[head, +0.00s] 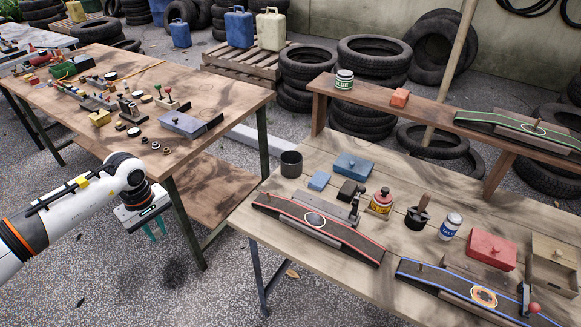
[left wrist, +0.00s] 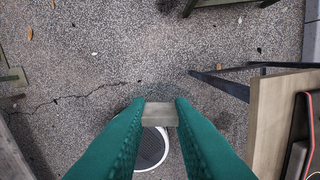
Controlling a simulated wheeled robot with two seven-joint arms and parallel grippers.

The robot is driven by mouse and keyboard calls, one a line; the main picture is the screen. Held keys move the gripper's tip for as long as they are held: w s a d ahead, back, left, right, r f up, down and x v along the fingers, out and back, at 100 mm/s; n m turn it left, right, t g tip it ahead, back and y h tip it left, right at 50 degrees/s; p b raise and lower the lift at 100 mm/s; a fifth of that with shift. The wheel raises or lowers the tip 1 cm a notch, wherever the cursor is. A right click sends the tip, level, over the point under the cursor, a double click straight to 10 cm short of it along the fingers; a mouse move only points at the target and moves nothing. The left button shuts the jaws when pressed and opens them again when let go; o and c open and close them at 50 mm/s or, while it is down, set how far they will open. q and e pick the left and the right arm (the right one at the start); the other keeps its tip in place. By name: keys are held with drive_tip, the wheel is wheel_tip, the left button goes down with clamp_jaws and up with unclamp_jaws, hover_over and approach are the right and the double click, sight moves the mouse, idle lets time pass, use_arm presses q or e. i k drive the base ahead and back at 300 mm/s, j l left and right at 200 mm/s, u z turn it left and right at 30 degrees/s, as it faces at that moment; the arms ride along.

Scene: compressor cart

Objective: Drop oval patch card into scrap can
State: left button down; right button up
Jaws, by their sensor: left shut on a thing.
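My left gripper (head: 156,230) hangs over the gravel in the gap between the two tables, left of the near table. In the left wrist view its teal fingers (left wrist: 160,112) are shut on a small pale grey block. Right below the block shows a dark oval with a white rim, which looks like the oval patch card (left wrist: 152,150); the fingers partly hide it. I cannot make the card out in the head view. A dark open can (head: 291,163), likely the scrap can, stands upright at the near table's back left corner. My right gripper is out of view.
The near wooden table (head: 390,215) carries several tyre strips, a blue box (head: 354,164), a red box (head: 491,249), and bottles. A raised shelf (head: 430,107) runs behind it. The left table (head: 205,95) holds many small parts. Gravel lies between the tables.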

sight(289, 167)
drive_tip(key=i+z, duration=0.45)
drive_tip(key=i+j+z, duration=0.2)
drive_tip(key=i+z, duration=0.25)
drive_tip(key=i, duration=0.05)
